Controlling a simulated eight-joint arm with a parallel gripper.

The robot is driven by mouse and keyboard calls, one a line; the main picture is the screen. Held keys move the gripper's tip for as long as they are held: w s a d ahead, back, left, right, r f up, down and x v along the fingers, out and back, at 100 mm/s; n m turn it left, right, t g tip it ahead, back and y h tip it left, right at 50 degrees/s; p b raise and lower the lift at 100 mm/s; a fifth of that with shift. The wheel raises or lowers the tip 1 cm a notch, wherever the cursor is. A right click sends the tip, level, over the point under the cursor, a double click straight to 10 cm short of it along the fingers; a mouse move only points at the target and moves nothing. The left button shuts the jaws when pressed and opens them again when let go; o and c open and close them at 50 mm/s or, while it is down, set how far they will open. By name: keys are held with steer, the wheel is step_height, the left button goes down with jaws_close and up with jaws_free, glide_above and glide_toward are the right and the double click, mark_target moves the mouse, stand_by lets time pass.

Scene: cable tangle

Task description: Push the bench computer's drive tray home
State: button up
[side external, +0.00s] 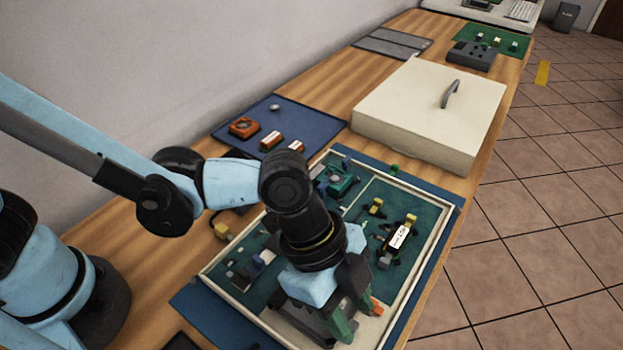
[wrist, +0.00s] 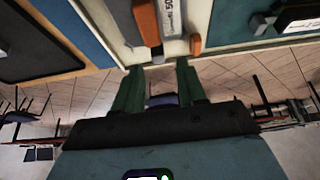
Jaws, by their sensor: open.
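The bench computer is an open cream case (side external: 213,268) with green boards inside, on a blue mat. In the wrist view, the drive tray looks like a pale labelled piece (wrist: 172,18) at the top centre. An orange part (wrist: 147,22) lies along its left and a smaller orange tab (wrist: 195,44) is at its right end. In the side view an orange bit (side external: 376,308) shows beside my gripper. My gripper (side external: 353,312) points down at the case's near end, its green fingers (wrist: 158,74) apart and empty. Whether they touch the tray cannot be told; my gripper hides much of it.
A cream cover with a handle (side external: 430,115) lies behind the case. A blue mat with orange parts (side external: 310,116) is at the back left. A dark block (side external: 472,56) and green board (side external: 510,38) stand farther off. The bench's right edge drops to a tiled floor.

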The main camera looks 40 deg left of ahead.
step_height(320, 180, up, 4)
steer(key=shift+r, duration=0.25)
stand_by(0.4)
steer(key=shift+w+a, duration=0.1)
steer(key=w+a+r+n+t+y, duration=0.1)
steer(key=w+a+n+t, duration=0.1)
steer(key=a+n, duration=0.4)
steer(key=w+a+r+n+t+y, duration=0.1)
steer(key=a+n, duration=0.5)
steer(key=a, duration=1)
steer(key=w+a+r+n+t+y, duration=0.1)
steer(key=w+a+n+t+y, duration=0.2)
steer(key=a+n, duration=0.3)
steer(key=a+t, duration=0.1)
steer(key=a, duration=0.4)
steer(key=shift+w+a+r, duration=0.35)
steer(key=shift+a+r, duration=0.05)
